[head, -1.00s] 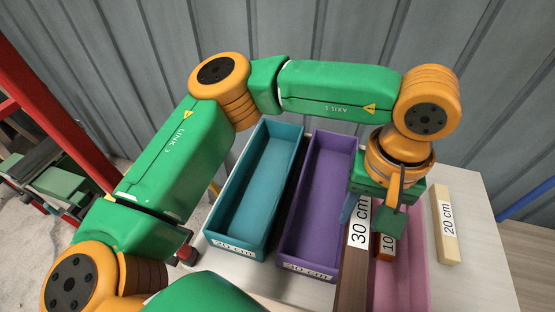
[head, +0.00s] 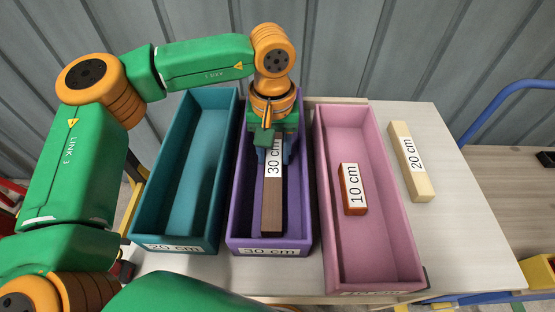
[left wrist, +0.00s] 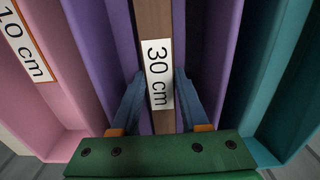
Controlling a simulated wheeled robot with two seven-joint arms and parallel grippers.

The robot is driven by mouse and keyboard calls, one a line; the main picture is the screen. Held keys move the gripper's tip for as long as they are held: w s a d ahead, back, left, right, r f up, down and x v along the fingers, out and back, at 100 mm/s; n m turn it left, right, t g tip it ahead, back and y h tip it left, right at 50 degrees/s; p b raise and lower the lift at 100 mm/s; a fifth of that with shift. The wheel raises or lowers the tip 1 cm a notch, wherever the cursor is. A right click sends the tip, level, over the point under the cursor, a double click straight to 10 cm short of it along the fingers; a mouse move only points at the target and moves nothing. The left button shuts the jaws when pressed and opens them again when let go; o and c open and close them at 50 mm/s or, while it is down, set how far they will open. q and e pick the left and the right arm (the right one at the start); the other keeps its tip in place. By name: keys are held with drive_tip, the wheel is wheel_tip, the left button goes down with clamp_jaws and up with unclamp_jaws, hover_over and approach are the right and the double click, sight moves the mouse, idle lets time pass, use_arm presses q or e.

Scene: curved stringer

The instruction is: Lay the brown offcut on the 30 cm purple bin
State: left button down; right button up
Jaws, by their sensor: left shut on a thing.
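The brown offcut (head: 272,208) is a long dark wooden bar with a white "30 cm" label. My left gripper (head: 273,155) is shut on it near the label, from above. The bar lies lengthwise within the outline of the purple bin (head: 236,215), whose front label reads 30 cm. In the left wrist view the offcut (left wrist: 153,25) runs between the two blue fingers, with the purple bin (left wrist: 207,50) on both sides. I cannot tell whether the bar touches the bin floor. The gripper hides its far end. My right gripper is not in view.
A teal bin (head: 148,215) labelled 20 cm stands left of the purple one. A pink bin (head: 380,262) stands right, holding a reddish-brown 10 cm block (head: 353,189). A pale 20 cm block (head: 410,160) lies on the white table (head: 455,215) at right.

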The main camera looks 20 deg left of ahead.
sight(273, 158)
use_arm(q)
drive_tip(key=shift+s+d+r, duration=0.1)
drive_tip(key=shift+s+r, duration=0.05)
drive_tip(key=shift+r, duration=0.05)
drive_tip(key=shift+a+f, duration=0.2)
drive_tip(key=shift+f, duration=0.1)
drive_tip(key=shift+c, duration=2.1)
unclamp_jaws()
drive_tip(key=shift+r, duration=0.1)
drive_tip(key=shift+r, duration=0.15)
wheel_tip(273, 158, up, 12)
drive_tip(key=p, duration=0.2)
